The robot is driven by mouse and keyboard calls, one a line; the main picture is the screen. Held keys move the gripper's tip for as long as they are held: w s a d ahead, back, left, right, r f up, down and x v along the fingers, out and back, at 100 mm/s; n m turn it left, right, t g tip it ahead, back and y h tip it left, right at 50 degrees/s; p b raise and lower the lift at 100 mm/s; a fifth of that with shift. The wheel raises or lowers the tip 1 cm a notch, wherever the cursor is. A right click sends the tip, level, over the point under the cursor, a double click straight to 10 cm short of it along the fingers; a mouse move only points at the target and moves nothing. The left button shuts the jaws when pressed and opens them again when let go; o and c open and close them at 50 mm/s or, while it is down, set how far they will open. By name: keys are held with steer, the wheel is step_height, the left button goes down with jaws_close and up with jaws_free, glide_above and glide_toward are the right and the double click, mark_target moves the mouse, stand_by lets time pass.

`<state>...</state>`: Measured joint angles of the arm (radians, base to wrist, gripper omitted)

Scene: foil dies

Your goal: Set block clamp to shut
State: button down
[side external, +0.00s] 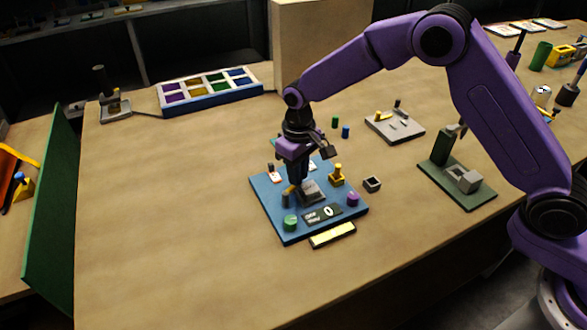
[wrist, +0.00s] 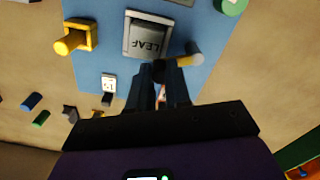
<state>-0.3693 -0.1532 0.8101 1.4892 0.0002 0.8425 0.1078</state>
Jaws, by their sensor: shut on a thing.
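The blue die panel (side external: 265,200) lies on the table, and part of it shows in the wrist view (wrist: 95,12). A grey block marked LEAF (wrist: 147,38) sits in a pale frame on it; the block also shows in the side view (side external: 313,191). Beside the block is a short grey and yellow bar (wrist: 187,60), which looks like the block clamp's handle. My gripper (wrist: 170,78) is shut on the bar's dark end, close to the block's edge. In the side view, my gripper (side external: 297,184) points down over the panel and partly hides the bar.
The panel also carries a yellow lever (side external: 337,175), a green knob (side external: 291,223), a purple knob (side external: 352,199), a counter reading 0 (side external: 325,212) and a small white switch (wrist: 108,84). A small dark open box (side external: 372,184) stands to the right. The table left of the panel is clear.

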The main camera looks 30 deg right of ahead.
steer(key=m, duration=0.1)
steer(key=s+m, duration=0.1)
steer(key=m, duration=0.2)
steer(key=shift+s+d+m, duration=0.2)
steer(key=shift+s+m, duration=0.1)
steer(key=shift+s, duration=0.15)
stand_by(0.3)
steer(key=c, duration=1.1)
jaws_free()
steer(key=shift+o, duration=0.2)
steer(key=shift+r, duration=0.15)
step_height(320, 180, up, 17)
steer(key=shift+r, duration=0.1)
